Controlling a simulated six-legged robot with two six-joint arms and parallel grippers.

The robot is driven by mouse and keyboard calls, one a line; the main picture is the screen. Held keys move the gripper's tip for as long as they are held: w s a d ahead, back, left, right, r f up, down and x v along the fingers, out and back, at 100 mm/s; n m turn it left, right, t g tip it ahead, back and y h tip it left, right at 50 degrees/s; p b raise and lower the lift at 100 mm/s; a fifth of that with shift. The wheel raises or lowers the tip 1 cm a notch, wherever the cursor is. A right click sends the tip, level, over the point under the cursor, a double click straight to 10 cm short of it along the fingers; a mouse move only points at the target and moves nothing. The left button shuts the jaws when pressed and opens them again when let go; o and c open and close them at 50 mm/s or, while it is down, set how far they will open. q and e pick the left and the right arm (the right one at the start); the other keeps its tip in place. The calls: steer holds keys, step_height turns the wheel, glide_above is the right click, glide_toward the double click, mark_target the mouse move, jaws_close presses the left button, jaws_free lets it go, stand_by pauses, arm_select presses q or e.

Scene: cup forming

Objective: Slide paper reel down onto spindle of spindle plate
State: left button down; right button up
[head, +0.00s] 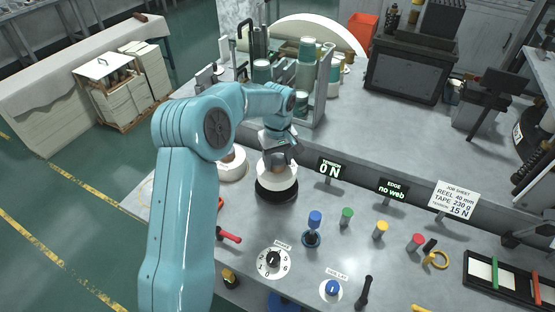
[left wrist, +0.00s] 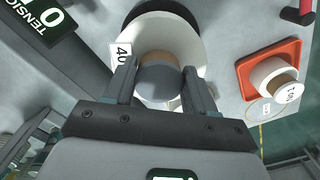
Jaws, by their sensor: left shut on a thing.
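The white paper reel (head: 277,180) is near the middle of the bench, directly over the round black spindle plate (head: 276,194). In the left wrist view the reel (left wrist: 185,37) has a tan core and a tag reading "40". My left gripper (head: 281,155) reaches down on the reel from above; its two fingers (left wrist: 160,85) straddle a grey rounded piece in the middle and are shut on the reel. The spindle inside is hidden or cannot be told from that grey piece. I cannot tell whether the reel's underside touches the plate. My right gripper is not in view.
Another white reel (head: 232,164) lies left of the plate; the left wrist view shows a labelled reel (left wrist: 275,80) on an orange tray (left wrist: 262,58). A tension display (head: 328,169) reading 0 N stands right. A blue-topped post (head: 314,222) and dial (head: 273,259) are in front.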

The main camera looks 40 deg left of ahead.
mark_target(278, 170)
arm_select(q)
steer(key=shift+s+r, duration=0.1)
steer(key=shift+f, duration=0.2)
stand_by(0.4)
steer(key=shift+f+b, duration=1.7)
steer(key=shift+f, duration=0.35)
stand_by(0.4)
jaws_free()
